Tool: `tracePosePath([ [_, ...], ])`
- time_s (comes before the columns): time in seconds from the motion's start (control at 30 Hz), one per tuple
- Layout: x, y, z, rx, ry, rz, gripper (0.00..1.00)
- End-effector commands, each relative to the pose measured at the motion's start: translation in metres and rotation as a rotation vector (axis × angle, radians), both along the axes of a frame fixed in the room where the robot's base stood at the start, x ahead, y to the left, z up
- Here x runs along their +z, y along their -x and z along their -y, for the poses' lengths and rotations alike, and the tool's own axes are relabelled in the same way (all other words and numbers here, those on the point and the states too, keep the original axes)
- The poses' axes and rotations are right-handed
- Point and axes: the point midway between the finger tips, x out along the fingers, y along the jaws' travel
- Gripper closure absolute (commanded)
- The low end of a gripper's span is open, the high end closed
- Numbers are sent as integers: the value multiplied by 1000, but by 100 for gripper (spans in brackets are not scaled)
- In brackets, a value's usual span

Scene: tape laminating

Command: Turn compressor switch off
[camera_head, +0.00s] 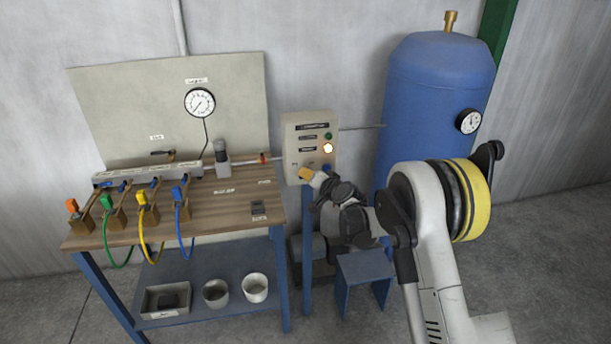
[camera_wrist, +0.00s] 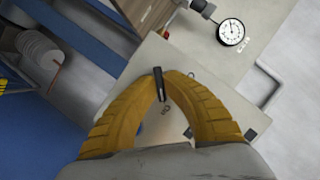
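The compressor control box (camera_head: 309,140) is a beige panel on a blue post, with dark labels and a lit lamp (camera_head: 328,148); a dark green button or lamp is above it. In the wrist view the box face (camera_wrist: 133,88) lies behind my fingers. The compressor switch (camera_wrist: 159,84) is a small black lever there. My gripper (camera_head: 306,173) is at the lower left of the box; in the wrist view its yellow fingertips (camera_wrist: 166,76) come together with the lever between them. The gripper hides the switch in the head view.
A blue tank (camera_head: 435,110) stands right of the box. A wooden-topped workbench (camera_head: 215,210) with coloured hoses stands at left, its backboard holding a gauge (camera_head: 200,102). A small blue stand (camera_head: 364,272) is below my arm. Floor at right is clear.

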Motion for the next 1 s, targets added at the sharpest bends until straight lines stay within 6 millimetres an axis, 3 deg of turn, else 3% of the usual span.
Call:
tracePosePath([
  [0.37,0,1,-2,1,163,47,100],
  [1.0,0,1,-4,2,736,214,100],
])
